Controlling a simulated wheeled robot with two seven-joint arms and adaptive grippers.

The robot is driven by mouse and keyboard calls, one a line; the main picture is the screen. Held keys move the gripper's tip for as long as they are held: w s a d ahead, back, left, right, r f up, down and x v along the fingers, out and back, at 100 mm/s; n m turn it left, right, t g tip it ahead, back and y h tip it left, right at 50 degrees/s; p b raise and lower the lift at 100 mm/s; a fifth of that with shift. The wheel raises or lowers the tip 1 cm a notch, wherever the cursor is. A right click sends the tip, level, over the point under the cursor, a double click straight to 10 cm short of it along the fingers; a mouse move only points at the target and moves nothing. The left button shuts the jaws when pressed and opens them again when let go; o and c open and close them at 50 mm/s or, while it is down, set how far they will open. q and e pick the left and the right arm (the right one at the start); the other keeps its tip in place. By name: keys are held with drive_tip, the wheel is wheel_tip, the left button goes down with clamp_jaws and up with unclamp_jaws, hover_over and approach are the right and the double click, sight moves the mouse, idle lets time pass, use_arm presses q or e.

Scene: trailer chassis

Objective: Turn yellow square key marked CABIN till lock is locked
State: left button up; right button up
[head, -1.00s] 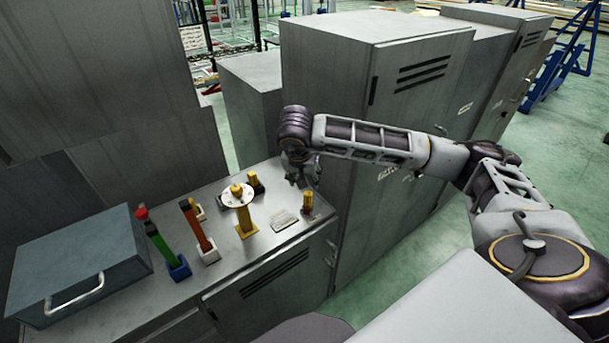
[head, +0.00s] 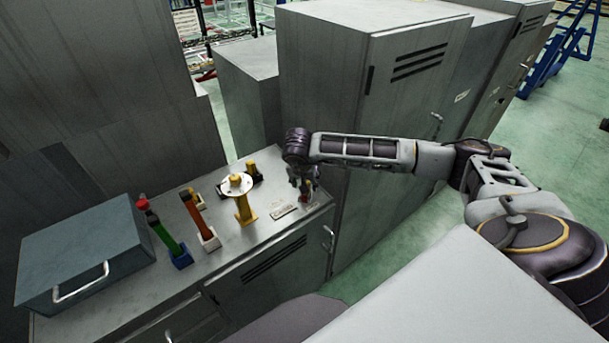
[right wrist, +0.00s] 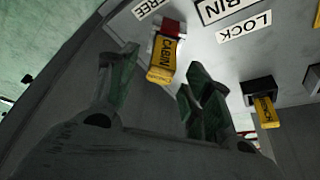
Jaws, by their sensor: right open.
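The yellow square key marked CABIN (right wrist: 163,60) sits in a red base (right wrist: 171,27) in the right wrist view. It points toward the FREE label (right wrist: 152,7), away from the LOCK label (right wrist: 244,28). My right gripper (right wrist: 162,62) is open, with one finger on each side of the key in the picture. I cannot tell whether either finger touches it. In the head view my right gripper (head: 303,184) is over the right end of the cabinet top and mostly hides the key. My left gripper is not in view.
Another yellow key (right wrist: 265,110) in a black base stands to the right in the wrist view. In the head view, a yellow post with a white disc (head: 236,185), orange (head: 193,213) and green (head: 164,236) levers and a grey box (head: 82,250) stand leftward. A tall cabinet (head: 345,110) rises close on the right.

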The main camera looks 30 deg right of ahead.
drive_tip(key=shift+x, duration=0.85)
